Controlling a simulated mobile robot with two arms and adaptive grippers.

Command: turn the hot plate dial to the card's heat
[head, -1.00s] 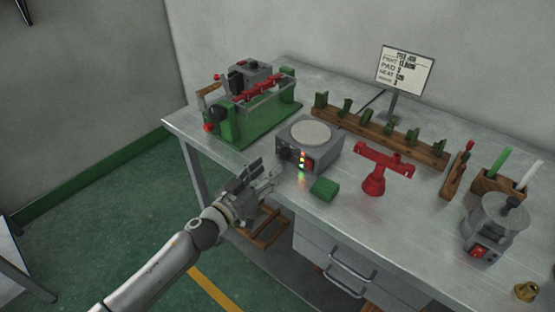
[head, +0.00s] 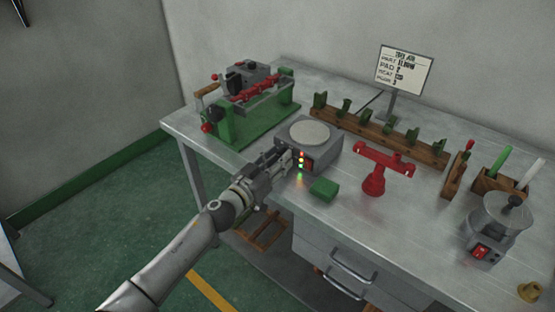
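The hot plate (head: 322,152) is a grey box with a pale round top, standing near the table's front edge. Red, amber and green lights (head: 301,160) glow on its front. Its dial, at the front left, is hidden behind my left gripper (head: 285,158). The gripper's fingers are at the dial's place; I cannot tell whether they are closed on it. The white job card (head: 404,70) stands on a post at the back of the table. Its lines for part, pad and heat are too small to read surely. My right gripper is not in view.
A green clamp machine (head: 240,128) stands left of the hot plate. A green block (head: 323,189) and a red stand (head: 375,180) are to its right. A wooden rack (head: 395,145) with green pieces lies behind. A grey pot (head: 492,222) stands far right.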

